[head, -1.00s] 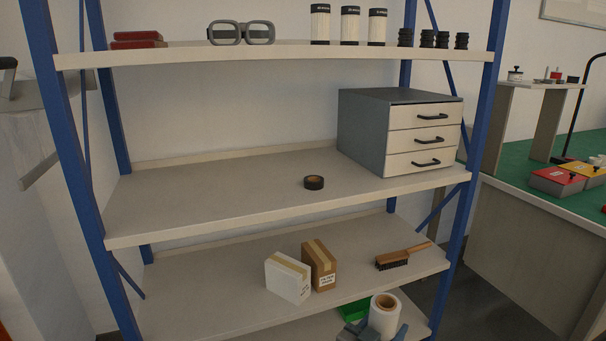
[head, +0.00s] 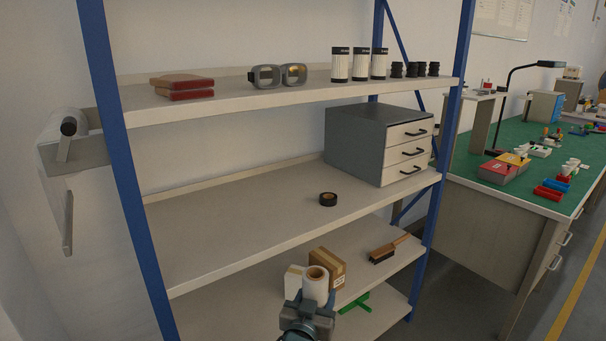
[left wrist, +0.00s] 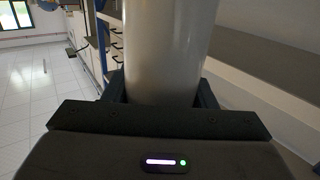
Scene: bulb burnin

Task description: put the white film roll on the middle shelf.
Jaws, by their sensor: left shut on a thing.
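The white film roll (head: 316,284) is upright in my left gripper (head: 312,300), in front of the lower shelves in the head view. In the left wrist view the roll (left wrist: 165,50) stands between the two fingers of the left gripper (left wrist: 160,92), which is shut on it. The middle shelf (head: 235,222) is the board with the grey drawer unit (head: 372,142) at its right end. The roll shows lower in the picture than this board's front edge. My right gripper is not in view.
A black tape roll (head: 328,199) lies on the middle shelf; the board's left part is bare. Blue posts (head: 128,190) flank the rack. Boxes (head: 330,265) and a brush (head: 389,249) sit on the shelf below. A green object (head: 355,303) lies lower down.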

